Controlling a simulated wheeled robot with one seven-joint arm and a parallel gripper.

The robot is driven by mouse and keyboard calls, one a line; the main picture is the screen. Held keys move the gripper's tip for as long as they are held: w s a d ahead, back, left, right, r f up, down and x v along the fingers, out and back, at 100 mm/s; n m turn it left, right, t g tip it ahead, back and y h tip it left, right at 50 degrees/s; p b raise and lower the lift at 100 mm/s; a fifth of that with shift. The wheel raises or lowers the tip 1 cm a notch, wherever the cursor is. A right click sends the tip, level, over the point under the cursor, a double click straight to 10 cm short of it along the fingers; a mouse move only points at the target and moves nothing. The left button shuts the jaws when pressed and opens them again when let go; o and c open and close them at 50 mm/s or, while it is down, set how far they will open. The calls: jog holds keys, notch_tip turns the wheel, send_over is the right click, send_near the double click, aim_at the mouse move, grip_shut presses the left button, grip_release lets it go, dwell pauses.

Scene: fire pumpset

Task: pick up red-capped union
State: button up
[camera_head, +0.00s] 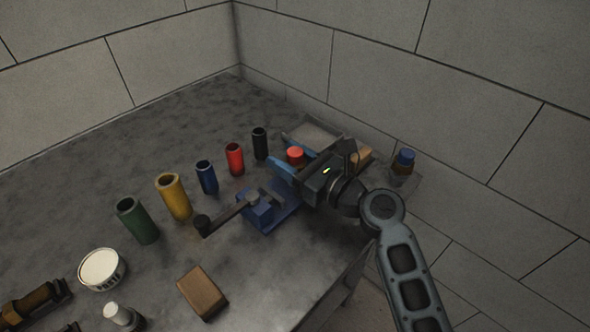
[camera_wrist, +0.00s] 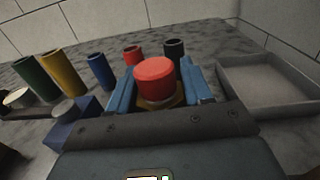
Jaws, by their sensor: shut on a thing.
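The red-capped union (camera_head: 295,154) has a red round cap over a brownish-gold base. It stands between the two blue fingers of my gripper (camera_head: 290,160). In the wrist view the union (camera_wrist: 155,80) sits upright between the fingertips of my gripper (camera_wrist: 158,88), with one finger on each side. The gripper is shut on it. The lower part of the union is mostly hidden by the gripper body, and I cannot tell whether it touches the table.
A blue vise (camera_head: 262,208) with a long handle stands just in front of the gripper. Behind it is a grey tray (camera_wrist: 268,84). Black (camera_head: 260,143), red (camera_head: 234,158), blue, yellow and green tubes stand leftward. A blue-capped piece (camera_head: 404,160) stands at right. Walls close the back.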

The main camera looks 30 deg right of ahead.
grip_shut()
jog(key=shift+r, duration=0.1)
